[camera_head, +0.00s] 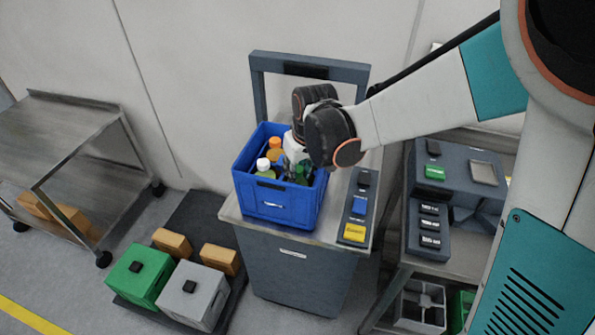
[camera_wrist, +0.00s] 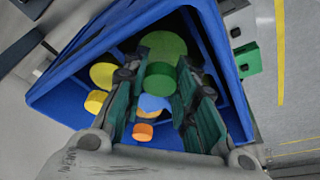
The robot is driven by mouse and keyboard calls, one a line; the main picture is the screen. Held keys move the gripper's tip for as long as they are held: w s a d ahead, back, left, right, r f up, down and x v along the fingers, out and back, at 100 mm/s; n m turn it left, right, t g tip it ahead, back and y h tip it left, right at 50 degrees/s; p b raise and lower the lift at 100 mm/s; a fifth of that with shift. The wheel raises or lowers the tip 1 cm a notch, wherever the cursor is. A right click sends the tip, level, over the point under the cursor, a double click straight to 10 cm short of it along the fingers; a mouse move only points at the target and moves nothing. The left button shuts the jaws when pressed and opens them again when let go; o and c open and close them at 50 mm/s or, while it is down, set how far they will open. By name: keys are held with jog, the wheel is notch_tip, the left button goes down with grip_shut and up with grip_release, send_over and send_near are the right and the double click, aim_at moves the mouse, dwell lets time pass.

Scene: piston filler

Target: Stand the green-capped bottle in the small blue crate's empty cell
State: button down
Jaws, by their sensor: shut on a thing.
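The small blue crate (camera_head: 272,208) stands on a grey cart. My gripper reaches down into it from above, its fingertips (camera_head: 293,170) partly hidden by the crate and bottles. In the wrist view its two fingers (camera_wrist: 156,82) flank the green cap (camera_wrist: 160,70) and are shut on the green-capped bottle (camera_wrist: 163,44). In the head view a green part of that bottle (camera_head: 301,173) shows just inside the crate's right front. The bottle is inside the crate walls; whether its base touches the crate floor is hidden.
A pale-capped bottle (camera_head: 263,166) and an orange-capped bottle (camera_head: 274,146) stand in the crate's left side, close to my gripper. A panel with blue and yellow buttons (camera_head: 357,215) lies right of the crate. The cart's upright frame (camera_head: 259,90) rises behind.

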jog(key=c, duration=1.3)
grip_release()
jog(key=shift+f, duration=0.1)
jog(key=shift+p+v, duration=4.2)
jog(key=shift+v, duration=2)
